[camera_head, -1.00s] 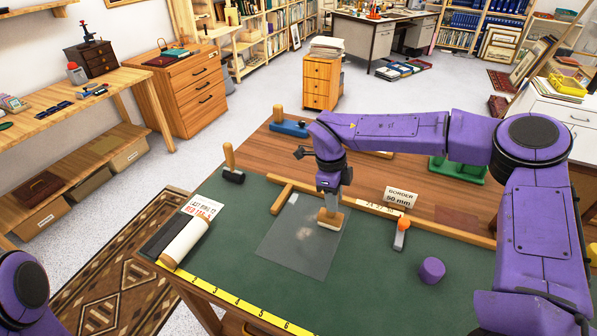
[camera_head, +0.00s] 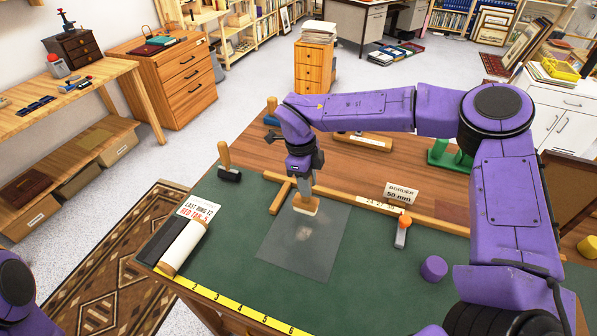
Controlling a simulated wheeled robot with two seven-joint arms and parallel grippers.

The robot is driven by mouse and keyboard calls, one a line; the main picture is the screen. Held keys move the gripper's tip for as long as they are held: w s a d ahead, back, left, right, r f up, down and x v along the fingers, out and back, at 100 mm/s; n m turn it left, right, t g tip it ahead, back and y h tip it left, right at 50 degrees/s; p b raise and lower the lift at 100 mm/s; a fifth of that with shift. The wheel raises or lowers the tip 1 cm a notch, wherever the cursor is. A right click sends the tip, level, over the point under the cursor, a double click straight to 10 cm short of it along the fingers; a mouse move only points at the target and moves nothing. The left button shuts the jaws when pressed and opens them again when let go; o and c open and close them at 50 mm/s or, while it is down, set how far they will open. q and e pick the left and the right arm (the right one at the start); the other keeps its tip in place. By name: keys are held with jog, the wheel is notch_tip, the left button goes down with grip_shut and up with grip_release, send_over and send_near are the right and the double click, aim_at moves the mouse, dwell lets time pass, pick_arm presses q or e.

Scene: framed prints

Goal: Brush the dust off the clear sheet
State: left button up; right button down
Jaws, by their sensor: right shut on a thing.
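The clear sheet (camera_head: 318,258) lies flat on the green mat of the workbench. A pale dust patch (camera_head: 303,233) shows near its middle. My right gripper (camera_head: 301,184) is over the sheet's upper left part, shut on a wooden brush (camera_head: 305,204). The brush points down with its pale head at or just above the sheet, above the dust patch in the picture; I cannot tell whether it touches. Of my left arm only a purple link shows at the lower left edge; its gripper is out of view.
A wooden T-square (camera_head: 435,222) lies along the sheet's far side. A roll (camera_head: 184,248) and a dark bar lie left, by a yellow ruler (camera_head: 240,308). An orange-handled tool (camera_head: 402,231) and a purple knob (camera_head: 433,268) stand right, near a border card (camera_head: 400,193).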

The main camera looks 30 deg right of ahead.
jog(key=r, duration=0.1)
jog(key=r+p, duration=0.2)
jog(key=shift+s+a, duration=0.1)
jog(key=shift+s, duration=0.15)
notch_tip(320, 180, up, 2)
jog(key=shift+w+r+p, duration=0.1)
jog(key=shift+w+p, duration=0.05)
jog(key=shift+p, duration=1)
jog(key=shift+r+p, duration=0.3)
jog(key=shift+r, duration=0.1)
jog(key=shift+f, duration=0.1)
